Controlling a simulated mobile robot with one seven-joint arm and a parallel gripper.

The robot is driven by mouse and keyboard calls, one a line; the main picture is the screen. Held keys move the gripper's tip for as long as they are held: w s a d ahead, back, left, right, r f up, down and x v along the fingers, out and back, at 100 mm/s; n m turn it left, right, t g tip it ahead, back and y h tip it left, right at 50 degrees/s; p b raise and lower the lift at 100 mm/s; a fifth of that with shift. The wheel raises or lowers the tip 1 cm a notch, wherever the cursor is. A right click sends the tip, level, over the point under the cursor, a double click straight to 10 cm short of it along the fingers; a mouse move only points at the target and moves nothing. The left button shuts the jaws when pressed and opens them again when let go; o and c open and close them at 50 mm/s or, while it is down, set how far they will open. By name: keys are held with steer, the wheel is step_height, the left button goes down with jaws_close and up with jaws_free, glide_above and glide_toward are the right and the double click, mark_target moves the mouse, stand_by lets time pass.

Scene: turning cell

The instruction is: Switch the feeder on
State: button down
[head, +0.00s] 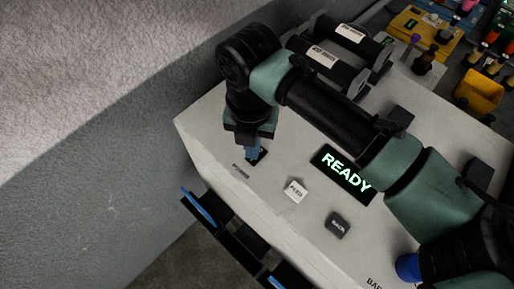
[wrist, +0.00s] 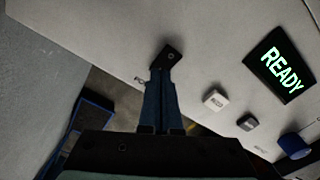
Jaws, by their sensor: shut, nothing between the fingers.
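The feeder is a pale grey housing (head: 215,125) with a lit READY display (head: 345,172); the display also shows in the wrist view (wrist: 280,68). Near the housing's corner is a small black switch plate (head: 263,155) with a small printed label (head: 240,171) beside it. In the wrist view the plate (wrist: 172,54) lies just past my fingertips. My gripper (head: 254,154) is shut and empty, pointing down at the plate; its blue fingers (wrist: 160,72) overlap the plate's near edge. Whether they touch it, and the rocker's position, I cannot tell.
A white button (head: 296,190), a dark button (head: 338,225) and a blue knob (head: 407,267) sit along the housing. Black rollers (head: 328,65) lie behind my arm. Blue-edged black trays (head: 205,210) hang below the front edge. A grey wall stands at left.

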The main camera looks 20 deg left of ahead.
steer(key=shift+r+p, duration=2.05)
steer(key=shift+r, duration=0.9)
